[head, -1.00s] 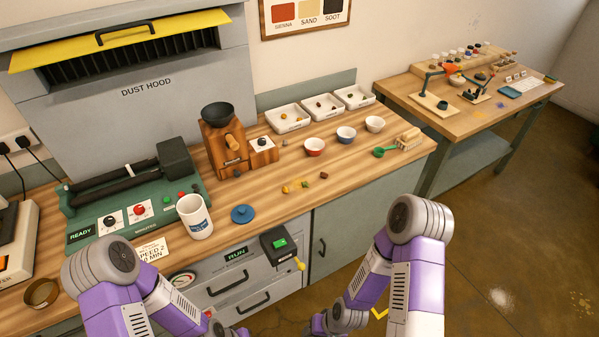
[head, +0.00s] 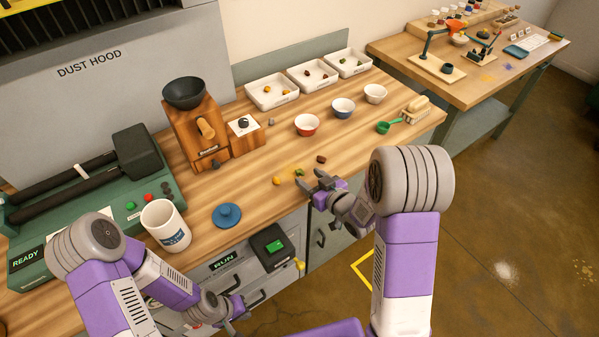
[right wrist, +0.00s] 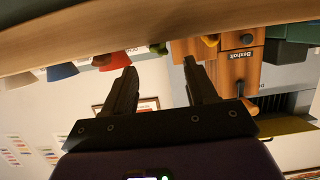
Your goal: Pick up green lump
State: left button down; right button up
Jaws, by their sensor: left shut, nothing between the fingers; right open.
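The green lump (head: 299,173) lies on the wooden table near its front edge, between a yellow lump (head: 277,180) and a brown lump (head: 321,159). My right gripper (head: 315,183) is open and empty, just right of and in front of the green lump, by the table edge. In the right wrist view, which is upside down, the green lump (right wrist: 158,48) shows beyond the open fingers (right wrist: 160,85), close to the yellow lump (right wrist: 210,40). My left gripper (head: 243,308) is shut and empty, low in front of the drawers.
A blue lid (head: 227,215) and a white mug (head: 166,225) stand left of the lumps. A wooden mill (head: 203,128) is behind them.

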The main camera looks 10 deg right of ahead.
aim_at(301, 171)
jog(key=x, duration=0.4)
jog(key=shift+f, duration=0.1)
grip_shut()
